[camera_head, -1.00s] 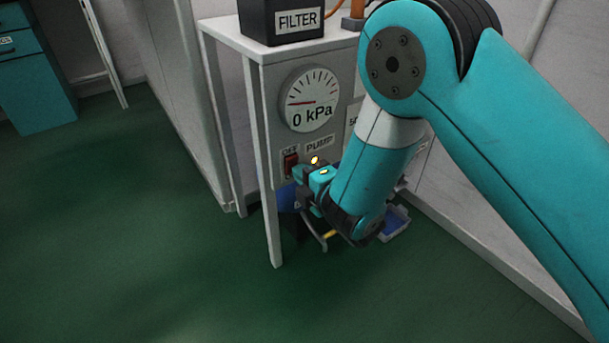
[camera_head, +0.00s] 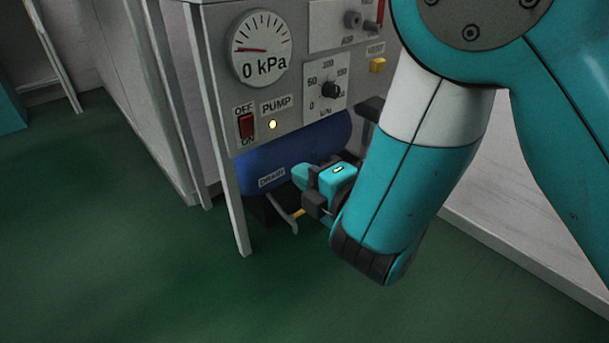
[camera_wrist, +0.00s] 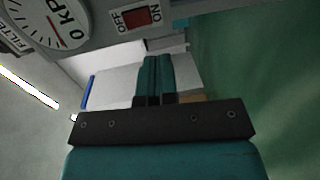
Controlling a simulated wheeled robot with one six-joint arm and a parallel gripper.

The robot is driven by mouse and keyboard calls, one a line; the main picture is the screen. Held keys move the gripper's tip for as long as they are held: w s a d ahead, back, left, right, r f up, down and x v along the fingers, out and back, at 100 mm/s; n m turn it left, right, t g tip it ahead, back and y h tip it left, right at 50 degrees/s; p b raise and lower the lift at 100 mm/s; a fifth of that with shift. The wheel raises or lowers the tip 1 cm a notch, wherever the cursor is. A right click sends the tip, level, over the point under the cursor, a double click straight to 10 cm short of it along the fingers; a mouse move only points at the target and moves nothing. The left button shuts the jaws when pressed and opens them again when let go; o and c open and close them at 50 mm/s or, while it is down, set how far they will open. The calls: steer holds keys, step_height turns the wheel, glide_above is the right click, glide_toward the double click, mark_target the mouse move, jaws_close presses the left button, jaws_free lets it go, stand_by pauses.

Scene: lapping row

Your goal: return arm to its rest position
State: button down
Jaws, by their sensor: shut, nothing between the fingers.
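My teal arm comes in from the right in the head view and bends down in front of the pump stand. My gripper (camera_head: 303,180) is low in front of the blue tank (camera_head: 318,140), just right of its DRAIN label. Whether it touches the tank cannot be told. In the wrist view my gripper (camera_wrist: 154,60) has its two teal fingers together with nothing between them. Beyond the fingertips in that view is the pump panel with its red switch (camera_wrist: 138,18) and the gauge (camera_wrist: 50,20).
The stand's panel has a gauge at 0 kPa (camera_head: 260,50), a red OFF/ON pump switch (camera_head: 247,125), a lit lamp (camera_head: 272,124), a black knob (camera_head: 331,89) and a yellow button (camera_head: 377,65). A stand leg (camera_head: 229,200) is left of my gripper. Green floor (camera_head: 110,240) is clear at left.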

steer(key=shift+d, duration=0.3)
steer(key=w+d+r+m+g+h+p, duration=0.1)
steer(key=w+d+r+m+h+p, duration=0.2)
steer(key=d+r+m+h+p, duration=0.9)
steer(key=s+d+r+m+g+y+p, duration=0.2)
steer(key=s+r+m+g+p, duration=0.3)
steer(key=s+r, duration=0.55)
steer(key=s+d+r+m+g+y+p, duration=0.25)
steer(key=s+r+g+p, duration=0.45)
steer(key=s, duration=0.6)
step_height(320, 180, up, 37)
steer(key=p, duration=3.4)
steer(key=shift+a+t, duration=0.25)
steer(key=shift+t, duration=0.05)
